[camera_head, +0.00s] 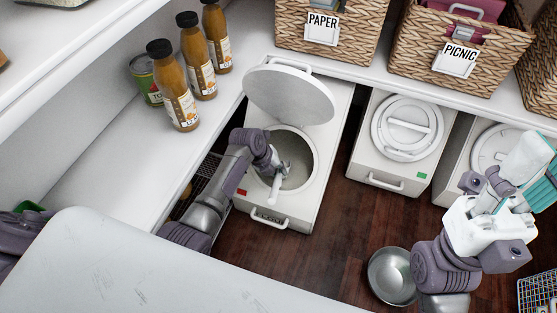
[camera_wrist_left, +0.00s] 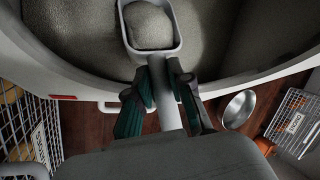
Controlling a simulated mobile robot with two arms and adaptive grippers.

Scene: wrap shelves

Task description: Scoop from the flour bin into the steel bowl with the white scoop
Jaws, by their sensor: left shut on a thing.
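The open flour bin (camera_head: 313,150) stands on the floor with its round lid (camera_head: 290,92) raised; pale grey flour (camera_head: 298,168) lies inside. My left gripper (camera_wrist_left: 160,85) is shut on the handle of the white scoop (camera_wrist_left: 177,30). The scoop's head is over or in the bin and holds a rounded heap of flour (camera_wrist_left: 150,27). In the head view, my left arm partly hides the bin's mouth. The steel bowl (camera_head: 390,278) stands on the floor at right and looks empty; it also shows in the left wrist view (camera_wrist_left: 238,108). My right gripper (camera_head: 540,175) is at the right edge; its opening is unclear.
A second bin (camera_head: 405,135) and a third bin (camera_head: 490,150), both lidded, stand to the right. Several brown bottles (camera_head: 180,105) and a green can (camera_head: 146,82) stand on the left shelf. Wicker baskets (camera_head: 340,30) line the back shelf. A wire basket (camera_head: 537,292) is at lower right.

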